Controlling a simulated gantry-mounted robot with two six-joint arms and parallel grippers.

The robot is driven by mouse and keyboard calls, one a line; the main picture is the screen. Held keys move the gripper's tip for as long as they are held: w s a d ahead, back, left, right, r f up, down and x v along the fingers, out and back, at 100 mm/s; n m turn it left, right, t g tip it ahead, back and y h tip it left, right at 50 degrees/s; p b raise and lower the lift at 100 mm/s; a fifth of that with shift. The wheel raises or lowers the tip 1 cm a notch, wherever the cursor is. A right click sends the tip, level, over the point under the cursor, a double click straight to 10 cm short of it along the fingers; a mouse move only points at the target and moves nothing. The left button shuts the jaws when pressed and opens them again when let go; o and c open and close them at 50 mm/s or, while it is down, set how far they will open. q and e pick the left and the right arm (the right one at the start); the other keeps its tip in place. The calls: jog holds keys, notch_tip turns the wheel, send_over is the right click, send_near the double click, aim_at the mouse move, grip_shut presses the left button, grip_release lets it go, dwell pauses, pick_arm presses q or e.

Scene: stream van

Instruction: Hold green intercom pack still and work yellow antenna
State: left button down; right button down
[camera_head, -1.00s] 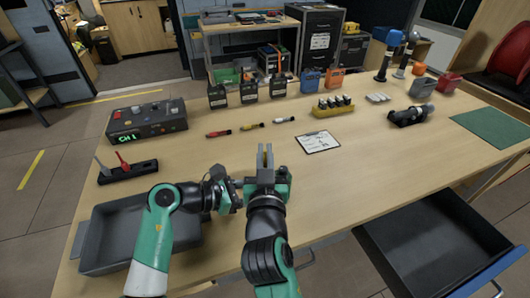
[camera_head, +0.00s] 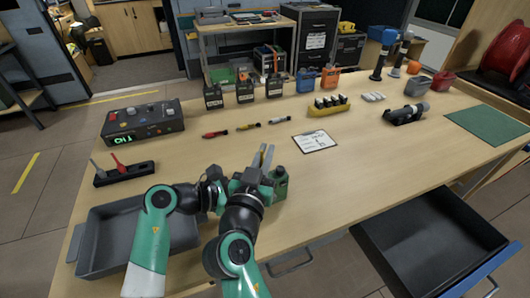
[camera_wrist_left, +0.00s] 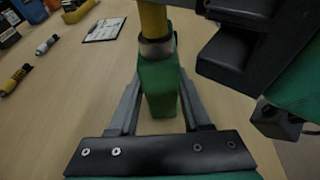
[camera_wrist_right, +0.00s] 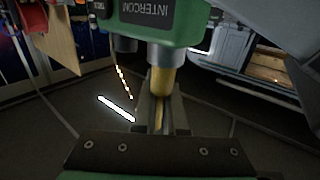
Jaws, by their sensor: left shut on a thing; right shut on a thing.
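The green intercom pack (camera_head: 280,184) is held above the table at the near middle. My left gripper (camera_wrist_left: 158,108) is shut on its body; in the head view my right gripper mostly hides that grip. The yellow antenna (camera_wrist_left: 153,20) rises from a metal collar on the pack. My right gripper (camera_head: 265,155) is shut on the antenna. In the right wrist view the antenna (camera_wrist_right: 161,82) runs between the fingers, and the pack (camera_wrist_right: 150,20) shows its INTERCOM label. The antenna meets the collar; I cannot tell how tightly.
A grey tray (camera_head: 90,250) lies at the near left, beside a small switch stand (camera_head: 125,174). A clipboard (camera_head: 314,142) and several small torches or markers lie beyond my grippers. Dark packs stand farther back. An open drawer (camera_head: 375,258) juts out at the near right.

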aim_at(262, 151)
jog(key=shift+r, duration=1.55)
jog(key=c, duration=0.9)
grip_release()
jog(key=shift+f, duration=0.25)
jog(key=shift+f, duration=0.1)
